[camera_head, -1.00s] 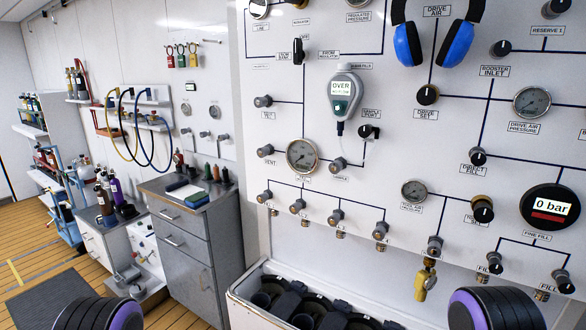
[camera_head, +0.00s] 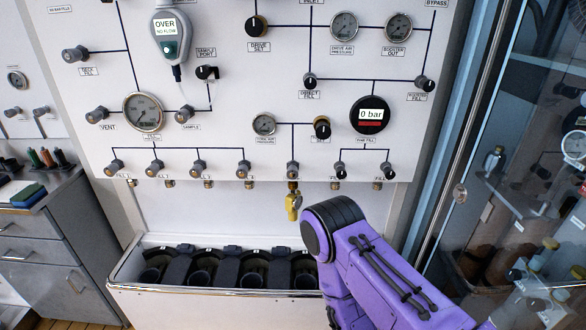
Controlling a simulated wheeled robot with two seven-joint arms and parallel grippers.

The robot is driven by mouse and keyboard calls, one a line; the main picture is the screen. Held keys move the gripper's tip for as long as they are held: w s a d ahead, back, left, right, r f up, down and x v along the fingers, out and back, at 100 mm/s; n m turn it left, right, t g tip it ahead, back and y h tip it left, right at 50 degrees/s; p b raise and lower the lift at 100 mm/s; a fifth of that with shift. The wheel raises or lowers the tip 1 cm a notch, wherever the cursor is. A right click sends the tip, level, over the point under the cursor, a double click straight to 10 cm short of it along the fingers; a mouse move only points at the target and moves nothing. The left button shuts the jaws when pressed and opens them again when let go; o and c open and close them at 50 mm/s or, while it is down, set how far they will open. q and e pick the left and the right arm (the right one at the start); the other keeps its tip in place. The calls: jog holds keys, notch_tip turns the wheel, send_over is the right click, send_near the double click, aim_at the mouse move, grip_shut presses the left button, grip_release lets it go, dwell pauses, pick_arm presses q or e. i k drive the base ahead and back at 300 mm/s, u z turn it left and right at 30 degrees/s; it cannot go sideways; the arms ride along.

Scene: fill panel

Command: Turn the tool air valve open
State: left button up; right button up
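The fill panel (camera_head: 240,80) fills the upper middle of the head view. A gauge with a tool air pressure label (camera_head: 264,124) sits low on it, with a black tool air set knob (camera_head: 322,128) to its right. A line runs down between them to a small grey valve knob (camera_head: 293,168), which looks like the tool air valve; its label is too small to read. A yellow fitting (camera_head: 293,203) hangs below this knob. My purple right arm reaches in from the lower right, its black joint just below and right of the fitting. Neither gripper is in view.
A white trough (camera_head: 215,292) with several dark cylinder bays stands below the panel. A glass door or wall (camera_head: 510,150) is at the right, close to my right arm. A grey drawer cabinet (camera_head: 45,245) is at the left. The space before the panel's upper part is clear.

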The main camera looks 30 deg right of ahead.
aim_at(292, 173)
jog(key=k, duration=1.3)
jog(key=u, duration=0.5)
jog(key=i, duration=0.55)
jog(key=u, duration=0.45)
jog(key=i, duration=0.95)
jog(key=z, duration=0.9)
jog(key=i, duration=0.6)
jog(key=z, duration=0.65)
